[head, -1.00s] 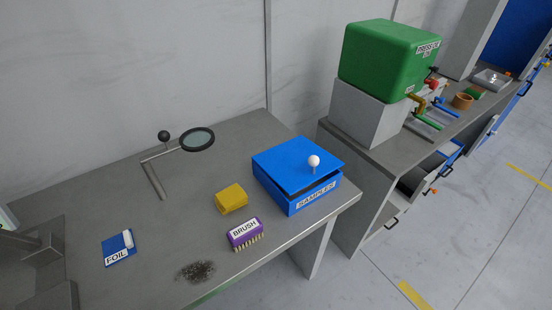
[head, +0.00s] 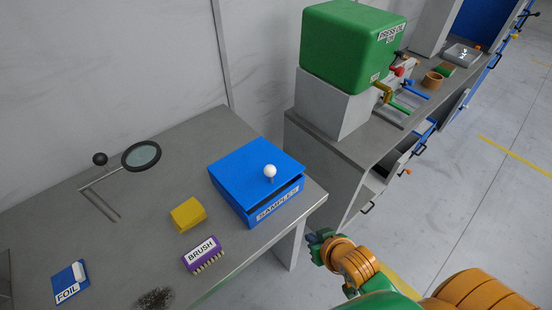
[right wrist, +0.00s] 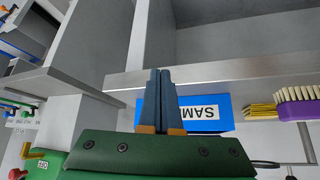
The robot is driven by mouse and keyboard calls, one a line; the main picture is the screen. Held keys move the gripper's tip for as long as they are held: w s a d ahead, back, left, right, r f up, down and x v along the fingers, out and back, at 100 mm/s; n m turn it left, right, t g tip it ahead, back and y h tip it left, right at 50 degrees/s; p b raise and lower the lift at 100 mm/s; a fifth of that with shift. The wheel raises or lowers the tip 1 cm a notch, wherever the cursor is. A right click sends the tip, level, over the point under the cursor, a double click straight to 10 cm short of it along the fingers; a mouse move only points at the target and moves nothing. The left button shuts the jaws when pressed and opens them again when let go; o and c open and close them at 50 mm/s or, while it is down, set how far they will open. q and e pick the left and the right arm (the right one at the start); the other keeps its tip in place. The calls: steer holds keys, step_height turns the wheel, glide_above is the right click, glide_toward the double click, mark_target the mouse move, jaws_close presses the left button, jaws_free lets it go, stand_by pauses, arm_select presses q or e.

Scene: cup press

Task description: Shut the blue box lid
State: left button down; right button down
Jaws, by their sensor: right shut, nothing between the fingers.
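The blue box (head: 265,214), labelled SAMPLES, stands near the right end of the grey workbench. Its blue lid (head: 240,170), with a white ball knob (head: 270,171), lies over the top with a dark gap showing along the front right side, so it is slightly ajar. My right gripper (head: 318,240) is in front of the bench's right end, apart from the box. In the right wrist view its fingers (right wrist: 161,75) are shut and empty, with the blue box (right wrist: 226,122) beyond them, partly hidden. My left gripper is not in view.
A magnifier (head: 141,156) stands at the back. A green press tank (head: 350,45) stands on the neighbouring bench.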

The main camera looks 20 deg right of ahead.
steer(key=w+a+r+m+t+y, duration=0.1)
steer(key=w+r+t, duration=0.3)
steer(key=r, duration=0.6)
steer(key=w+r+m+t+y, duration=0.15)
steer(key=w+r+t, duration=0.25)
steer(key=r, duration=0.6)
glide_above(277, 182)
steer(key=w, duration=0.1)
step_height(277, 182, down, 5)
steer(key=shift+d+r+p, duration=0.15)
steer(key=shift+r+p, duration=0.05)
steer(key=shift+p, duration=0.2)
steer(key=shift+s+f, duration=0.4)
steer(key=shift+s, duration=0.1)
